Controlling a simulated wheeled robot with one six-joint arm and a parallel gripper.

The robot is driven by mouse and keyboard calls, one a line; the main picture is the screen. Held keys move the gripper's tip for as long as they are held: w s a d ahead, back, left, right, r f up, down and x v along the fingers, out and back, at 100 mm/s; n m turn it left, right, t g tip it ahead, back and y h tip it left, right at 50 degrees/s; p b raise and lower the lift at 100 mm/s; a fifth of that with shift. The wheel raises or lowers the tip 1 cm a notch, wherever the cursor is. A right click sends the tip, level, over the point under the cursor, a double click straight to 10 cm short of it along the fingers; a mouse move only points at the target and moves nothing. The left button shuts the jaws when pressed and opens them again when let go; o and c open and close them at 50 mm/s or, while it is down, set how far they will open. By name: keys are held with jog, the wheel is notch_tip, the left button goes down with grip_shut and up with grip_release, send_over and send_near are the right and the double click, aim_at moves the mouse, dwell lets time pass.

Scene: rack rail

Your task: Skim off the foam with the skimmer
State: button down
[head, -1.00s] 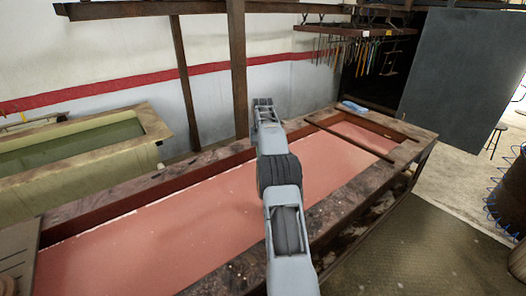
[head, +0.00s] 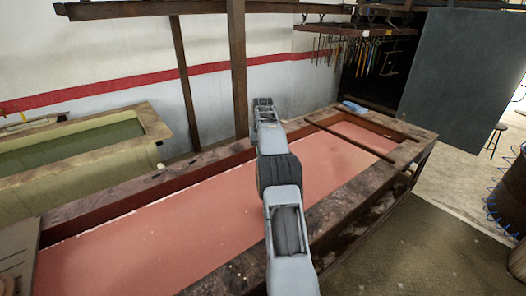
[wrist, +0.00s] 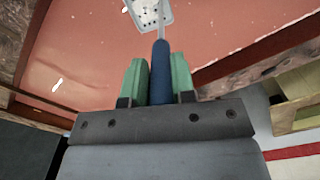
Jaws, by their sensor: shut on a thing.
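In the wrist view my gripper (wrist: 160,65) has green fingers shut on the blue handle (wrist: 161,78) of the skimmer. The skimmer's thin shaft runs up to a pale head (wrist: 151,14) with dark spots, cut off by the top edge. The head shows over the red liquid (wrist: 100,50); whether it touches the surface I cannot tell. Small white foam patches (wrist: 57,85) float on the liquid to the left. In the head view the red liquid (head: 160,237) fills a long wooden vat, and my arm hides the gripper and skimmer.
The vat's wooden rim (head: 215,152) surrounds the liquid, with crossbars (head: 350,140) over its far right end. A wooden post (head: 238,70) stands behind it. A yellowish tank (head: 80,170) with green liquid is at the left. Open floor lies at the lower right.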

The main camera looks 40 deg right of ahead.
jog(key=s+b, duration=2.1)
jog(key=s, duration=1.6)
